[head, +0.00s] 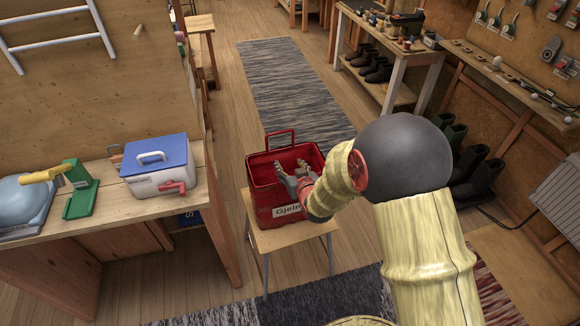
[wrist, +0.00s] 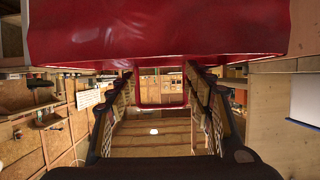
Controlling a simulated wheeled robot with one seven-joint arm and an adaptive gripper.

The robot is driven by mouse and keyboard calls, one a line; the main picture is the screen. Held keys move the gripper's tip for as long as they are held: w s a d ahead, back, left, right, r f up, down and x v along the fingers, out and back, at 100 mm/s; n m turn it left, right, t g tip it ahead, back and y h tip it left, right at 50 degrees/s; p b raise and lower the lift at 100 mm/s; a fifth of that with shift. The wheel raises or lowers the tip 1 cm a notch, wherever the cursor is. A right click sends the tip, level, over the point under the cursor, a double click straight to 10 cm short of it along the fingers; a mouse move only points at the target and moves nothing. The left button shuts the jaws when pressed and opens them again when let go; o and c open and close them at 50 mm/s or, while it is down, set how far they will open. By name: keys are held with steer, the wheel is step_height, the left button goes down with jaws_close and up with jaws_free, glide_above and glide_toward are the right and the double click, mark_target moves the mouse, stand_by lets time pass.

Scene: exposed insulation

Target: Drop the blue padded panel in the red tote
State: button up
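The red tote (head: 265,172) stands open on a small wooden stool, with its handle raised at the back and a white label on its front. My gripper (head: 290,166) is over the tote's opening, its fingers spread. In the wrist view my gripper (wrist: 160,72) is open, with nothing held between its fingers. The tote's red wall (wrist: 160,30) fills the top of that view, and its red handle frame shows between the fingers. I cannot make out the blue padded panel in either view; part of the tote's inside is hidden by my gripper and arm.
A blue-lidded white box (head: 158,170), a green stand (head: 80,188) and a grey-blue domed object (head: 22,205) stand on the left bench. A dark blue item (head: 189,218) shows under it. The stool (head: 290,238) has clear floor behind it. Boots stand at right.

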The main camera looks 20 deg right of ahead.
steer(key=shift+o, duration=1)
steer(key=shift+s, duration=0.1)
steer(key=v, duration=1.1)
steer(key=s+f+g, duration=0.4)
steer(key=s+f, duration=0.2)
steer(key=f, duration=0.1)
steer(key=s+d+r+g, duration=0.1)
steer(key=s+d+g, duration=0.1)
steer(key=s+g, duration=0.35)
steer(key=s+a+r+p, duration=0.1)
steer(key=s+r+p, duration=0.2)
steer(key=s+r, duration=0.4)
steer(key=s+a+r+t+p, duration=0.1)
steer(key=s+r+p, duration=0.3)
steer(key=r, duration=1.9)
steer(key=s, duration=0.3)
steer(key=shift+s+a+r, duration=0.2)
